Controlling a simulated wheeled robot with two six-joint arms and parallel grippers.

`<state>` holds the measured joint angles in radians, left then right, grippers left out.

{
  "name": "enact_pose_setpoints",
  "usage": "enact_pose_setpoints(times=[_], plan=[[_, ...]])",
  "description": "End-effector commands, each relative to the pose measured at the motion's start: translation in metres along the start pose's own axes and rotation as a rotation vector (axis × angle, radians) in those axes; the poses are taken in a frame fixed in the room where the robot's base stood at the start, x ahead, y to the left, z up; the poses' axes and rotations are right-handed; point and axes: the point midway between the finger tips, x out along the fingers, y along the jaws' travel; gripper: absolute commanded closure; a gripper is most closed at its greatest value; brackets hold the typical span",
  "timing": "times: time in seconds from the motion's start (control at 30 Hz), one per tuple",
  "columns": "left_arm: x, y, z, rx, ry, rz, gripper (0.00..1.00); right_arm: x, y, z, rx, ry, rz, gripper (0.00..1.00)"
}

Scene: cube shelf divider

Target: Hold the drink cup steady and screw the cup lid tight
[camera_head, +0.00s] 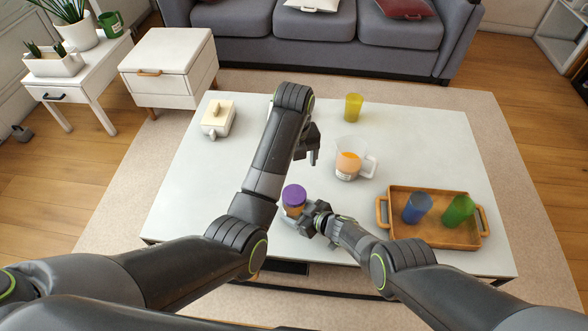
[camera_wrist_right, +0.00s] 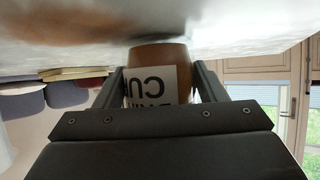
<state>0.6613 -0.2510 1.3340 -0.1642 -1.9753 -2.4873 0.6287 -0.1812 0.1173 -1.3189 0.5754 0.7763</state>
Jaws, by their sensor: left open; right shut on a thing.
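The drink cup (camera_head: 292,211) stands on the white table near its front edge, with the purple lid (camera_head: 294,194) on top of it. I cannot tell how tight the lid is. My right gripper (camera_head: 311,216) is shut on the cup's body from the right. In the right wrist view the orange-brown cup with a white printed label (camera_wrist_right: 158,87) sits between both fingers (camera_wrist_right: 160,90). My left gripper (camera_head: 313,155) is open and empty above the table, behind the cup and apart from the lid.
A glass jug (camera_head: 347,163) with orange drink stands right of my left gripper. A yellow cup (camera_head: 353,107) stands behind it. A wooden tray (camera_head: 435,237) with blue (camera_head: 417,207) and green (camera_head: 458,210) cups lies at right. A white lidded pot (camera_head: 218,119) stands at back left.

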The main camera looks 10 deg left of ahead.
Motion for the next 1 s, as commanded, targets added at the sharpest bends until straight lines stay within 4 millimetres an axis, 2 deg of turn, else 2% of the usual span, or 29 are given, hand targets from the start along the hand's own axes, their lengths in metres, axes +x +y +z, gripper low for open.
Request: enact_pose_setpoints(times=[0.3, 0.33, 0.5, 1.0], plan=[[-0.0047, 0.0, -0.0001, 0.0, 0.0, 0.0, 0.2, -0.0001, 0.0002, 0.0002, 0.0, 0.0, 0.0, 0.63], [-0.0046, 0.0, -0.0001, 0.0, 0.0, 0.0, 0.2, -0.0001, 0.0002, 0.0002, 0.0, 0.0, 0.0, 0.31], [-0.0043, 0.0001, -0.0001, 0.0, 0.0, 0.0, 0.2, -0.0001, 0.0002, 0.0001, 0.0, 0.0, 0.0, 0.1], [-0.0041, 0.0001, -0.0002, 0.0, 0.001, 0.0, 0.2, -0.0001, 0.0001, 0.0001, 0.0, 0.0, 0.0, 0.1]])
